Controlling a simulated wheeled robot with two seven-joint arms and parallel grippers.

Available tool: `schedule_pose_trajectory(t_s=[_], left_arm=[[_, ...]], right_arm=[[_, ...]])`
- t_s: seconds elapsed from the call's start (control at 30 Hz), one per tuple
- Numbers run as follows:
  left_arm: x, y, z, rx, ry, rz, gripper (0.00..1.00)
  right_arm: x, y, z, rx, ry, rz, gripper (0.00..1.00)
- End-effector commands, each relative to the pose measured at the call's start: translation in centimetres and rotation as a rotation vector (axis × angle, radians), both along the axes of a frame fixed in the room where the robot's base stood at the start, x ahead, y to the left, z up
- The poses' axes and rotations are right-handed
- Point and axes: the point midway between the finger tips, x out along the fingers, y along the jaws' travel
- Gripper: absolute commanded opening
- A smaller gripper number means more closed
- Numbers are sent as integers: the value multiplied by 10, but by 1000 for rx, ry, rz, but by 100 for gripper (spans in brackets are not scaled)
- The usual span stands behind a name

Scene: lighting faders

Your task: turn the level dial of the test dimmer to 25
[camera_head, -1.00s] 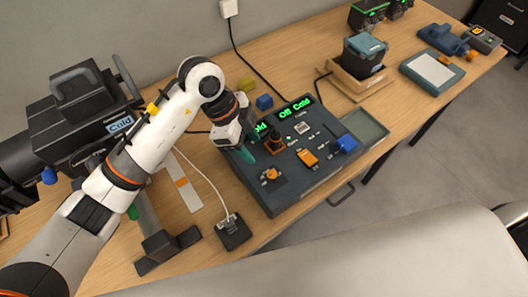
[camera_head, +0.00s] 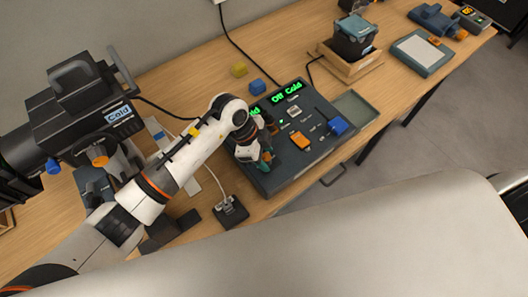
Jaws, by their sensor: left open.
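I cannot read any label naming the test dimmer. My left gripper (camera_head: 265,161) is over the console's front left part, its teal fingers pointing down and open. The small orange dial seen there earlier is hidden behind the gripper, so its setting and any contact cannot be told. My right gripper is out of view.
A black lamp (camera_head: 75,115) labelled "Cold" stands at the left. A small black box (camera_head: 231,211) with a white cable is at the front edge. Yellow (camera_head: 239,70) and blue (camera_head: 257,87) blocks lie behind the console. A green-grey tray (camera_head: 356,107) adjoins its right side.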

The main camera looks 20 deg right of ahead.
Motion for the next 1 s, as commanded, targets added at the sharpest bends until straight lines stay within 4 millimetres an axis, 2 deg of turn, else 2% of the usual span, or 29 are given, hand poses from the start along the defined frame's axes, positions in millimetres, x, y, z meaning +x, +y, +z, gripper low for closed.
schedule_pose_trajectory(t_s=[0.13, 0.4, 0.73, 1.0], left_arm=[[0, 0, 0, 0, 0, 0, 48], [0, 0, 0, 0, 0, 0, 3], [1, 0, 0, 1, -2, -50, 3], [3, -1, -1, 1, -5, -226, 3]], right_arm=[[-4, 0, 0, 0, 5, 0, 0], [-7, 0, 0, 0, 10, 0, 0], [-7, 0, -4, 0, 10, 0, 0], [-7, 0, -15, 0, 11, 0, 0]])
